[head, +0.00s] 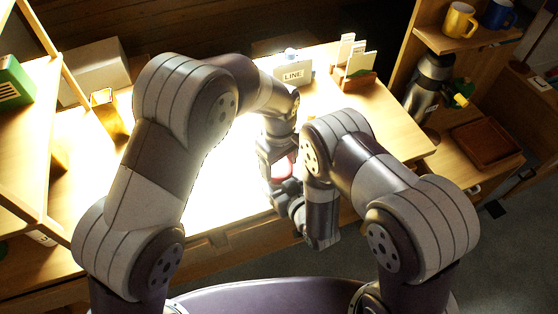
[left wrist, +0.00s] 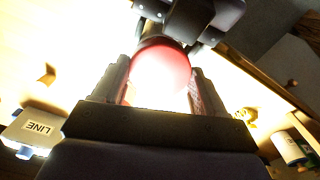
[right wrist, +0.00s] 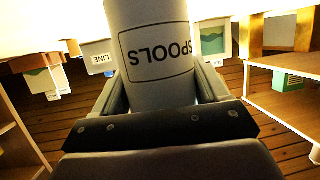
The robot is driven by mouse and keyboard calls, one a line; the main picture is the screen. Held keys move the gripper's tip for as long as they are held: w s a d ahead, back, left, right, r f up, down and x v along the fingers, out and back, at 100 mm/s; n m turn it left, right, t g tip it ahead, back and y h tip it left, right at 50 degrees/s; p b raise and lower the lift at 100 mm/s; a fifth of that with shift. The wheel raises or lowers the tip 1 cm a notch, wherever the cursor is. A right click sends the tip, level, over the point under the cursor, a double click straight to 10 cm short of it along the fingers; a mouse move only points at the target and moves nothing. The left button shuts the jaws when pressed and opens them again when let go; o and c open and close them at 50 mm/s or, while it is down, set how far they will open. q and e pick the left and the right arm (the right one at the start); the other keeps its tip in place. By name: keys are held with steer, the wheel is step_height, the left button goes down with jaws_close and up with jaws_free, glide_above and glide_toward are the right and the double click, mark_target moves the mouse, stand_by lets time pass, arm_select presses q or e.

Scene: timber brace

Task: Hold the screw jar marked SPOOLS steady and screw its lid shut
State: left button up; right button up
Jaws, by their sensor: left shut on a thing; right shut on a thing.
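The jar marked SPOOLS (right wrist: 155,55) is a pale cylinder with a framed label, seen in the right wrist view. My right gripper (right wrist: 162,88) is shut around its body. The round red lid (left wrist: 160,75) lies between the fingers of my left gripper (left wrist: 160,92) in the left wrist view, washed out by strong light. In the head view a little of the red lid (head: 283,167) shows between my two grippers, the left (head: 272,165) coming from above and the right (head: 290,195) from below. The join between lid and jar is hidden, so I cannot tell how the lid sits.
A box labelled LINE (head: 293,75) and a card holder (head: 356,72) stand at the table's back. A yellow open container (head: 108,112) stands at the left. Shelves with mugs (head: 458,20), a flask (head: 428,85) and a brown tray (head: 486,143) are at the right. The lit tabletop's middle is clear.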

arm_select(q)
steer(key=shift+f, duration=0.5)
arm_select(e)
jaws_close()
arm_select(q)
steer(key=m, duration=0.9)
steer(key=shift+m, duration=0.4)
steer(key=o, duration=1)
steer(key=shift+r, duration=2.2)
